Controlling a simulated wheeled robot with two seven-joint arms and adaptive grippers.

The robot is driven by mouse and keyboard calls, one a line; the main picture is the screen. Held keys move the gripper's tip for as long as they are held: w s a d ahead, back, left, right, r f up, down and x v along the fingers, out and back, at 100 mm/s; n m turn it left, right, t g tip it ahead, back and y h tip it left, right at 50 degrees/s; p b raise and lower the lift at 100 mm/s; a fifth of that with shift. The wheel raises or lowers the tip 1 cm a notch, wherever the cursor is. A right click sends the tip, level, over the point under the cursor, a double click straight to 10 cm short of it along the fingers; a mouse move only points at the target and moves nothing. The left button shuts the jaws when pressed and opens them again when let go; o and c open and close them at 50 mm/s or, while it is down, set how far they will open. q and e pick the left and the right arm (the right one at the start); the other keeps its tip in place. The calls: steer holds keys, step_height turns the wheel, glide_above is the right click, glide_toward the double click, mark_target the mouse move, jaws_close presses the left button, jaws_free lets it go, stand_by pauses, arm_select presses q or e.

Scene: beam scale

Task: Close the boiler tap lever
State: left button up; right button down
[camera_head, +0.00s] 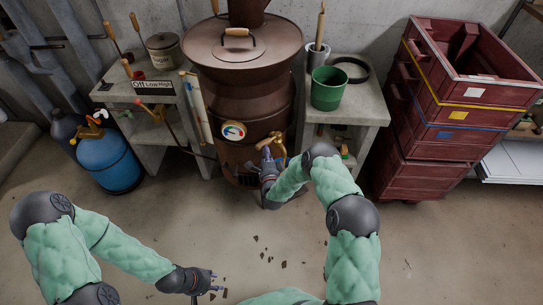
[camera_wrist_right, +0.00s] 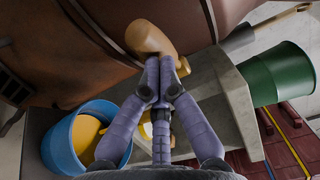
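The brown boiler (camera_head: 246,85) stands at the back centre with a round gauge (camera_head: 233,131) on its front. Its brass tap (camera_head: 279,150) has a wooden lever handle (camera_head: 266,141). In the right wrist view the handle (camera_wrist_right: 148,38) lies across, just beyond my fingertips. My right gripper (camera_head: 268,162) is at the tap; it also shows in the right wrist view (camera_wrist_right: 162,66). Its fingertips are together, against or very near the handle, with no clear grip around it. My left gripper (camera_head: 214,281) is open and empty, low over the floor, away from the boiler.
A green bucket (camera_head: 328,90) stands on the concrete bench right of the boiler. Dark red crates (camera_head: 440,130) are stacked further right. A blue gas cylinder (camera_head: 107,160) stands at left. A blue container (camera_wrist_right: 62,145) shows in the right wrist view. Floor in front is clear except dark fragments.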

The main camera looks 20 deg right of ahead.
arm_select(q)
steer(key=shift+f+b, duration=0.3)
steer(key=shift+f, duration=0.1)
arm_select(e)
steer(key=shift+w+a, duration=0.35)
steer(key=shift+w, duration=0.15)
